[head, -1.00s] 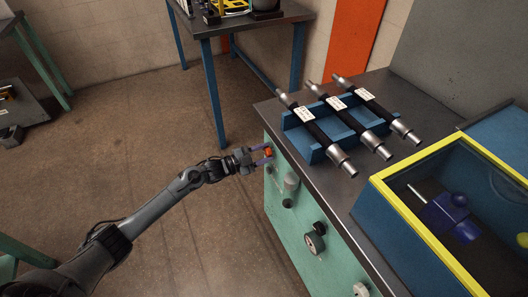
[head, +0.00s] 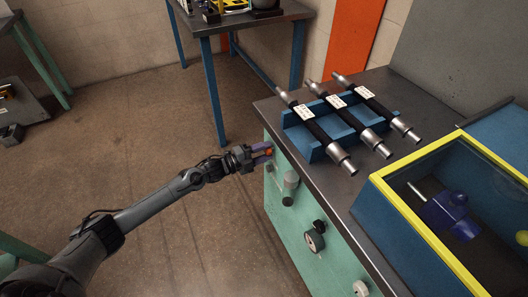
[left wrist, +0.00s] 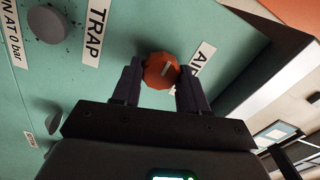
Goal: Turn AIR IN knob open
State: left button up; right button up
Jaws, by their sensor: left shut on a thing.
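The orange-red AIR IN knob (left wrist: 160,70) sits on the mint-green panel in the left wrist view. It is faceted and bears a pale line that lies at a slant. A white label beside it, partly hidden by a finger, shows "AI". My left gripper (left wrist: 160,82) is shut on the knob, with one dark finger on each side. In the head view my left gripper (head: 264,153) reaches the panel's upper left end, and only a bit of the knob (head: 269,152) shows between the fingers. My right gripper is not in view.
The green panel (head: 295,222) carries a grey round fitting and a gauge (head: 315,240) below the knob. A TRAP label (left wrist: 96,32) and a grey knob (left wrist: 47,24) show beside it. A yellow-edged case (head: 385,200) stands right.

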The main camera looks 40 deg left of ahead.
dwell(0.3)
pick_arm(q)
jog(key=o, duration=1.1)
jog(key=shift+c, duration=0.2)
jog(key=shift+s+a+p, duration=0.25)
jog(key=shift+s+p, duration=0.1)
jog(key=shift+s, duration=0.15)
jog(key=p+v, duration=0.3)
jog(key=v, duration=0.6)
jog(key=shift+s+a, duration=0.15)
jog(key=shift+s, duration=0.15)
